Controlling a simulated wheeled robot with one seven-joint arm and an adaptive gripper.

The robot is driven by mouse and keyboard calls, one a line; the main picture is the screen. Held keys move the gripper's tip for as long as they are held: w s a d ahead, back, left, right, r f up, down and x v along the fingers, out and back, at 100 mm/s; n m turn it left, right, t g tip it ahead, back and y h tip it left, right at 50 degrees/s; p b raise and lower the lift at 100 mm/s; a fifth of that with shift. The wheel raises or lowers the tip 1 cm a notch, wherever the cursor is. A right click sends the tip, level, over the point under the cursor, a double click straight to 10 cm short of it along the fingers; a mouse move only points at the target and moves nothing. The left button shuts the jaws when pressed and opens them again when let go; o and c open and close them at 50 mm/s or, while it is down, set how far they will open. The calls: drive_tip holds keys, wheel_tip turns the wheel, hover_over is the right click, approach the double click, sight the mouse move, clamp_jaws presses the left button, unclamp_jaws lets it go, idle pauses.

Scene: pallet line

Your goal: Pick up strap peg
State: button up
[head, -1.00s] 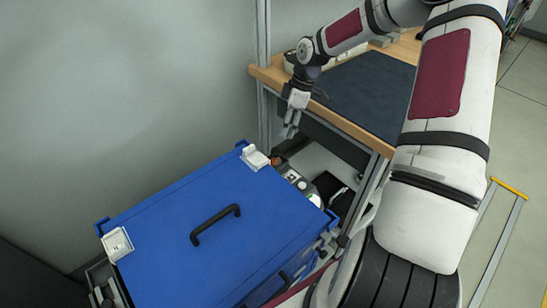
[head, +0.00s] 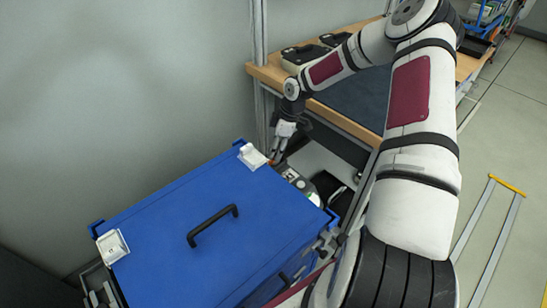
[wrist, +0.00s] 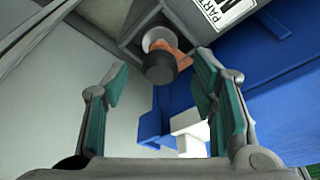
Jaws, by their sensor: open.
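A dark, round-ended peg-like piece (wrist: 160,68) with an orange part and a pale disc behind it shows between my fingers in the wrist view. I take it as the strap peg, but cannot be sure. It sits by a grey box-like part with a printed label (wrist: 222,8). My gripper (head: 278,152) points down at the far right corner of the blue lid. In the wrist view the two green-padded fingers are wide apart, with the dark piece beyond their tips and no visible contact. In the head view the piece is largely hidden by the gripper.
The blue lid (head: 165,215) with a black handle (head: 212,225) fills the foreground. White corner pieces sit on it, one (head: 252,156) close beside my gripper. A wooden-edged bench (head: 345,122) stands behind. Small items (head: 300,181) lie in the gap between.

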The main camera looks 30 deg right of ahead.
drive_tip(key=shift+x, duration=1.3)
clamp_jaws()
drive_tip(key=shift+r, duration=0.1)
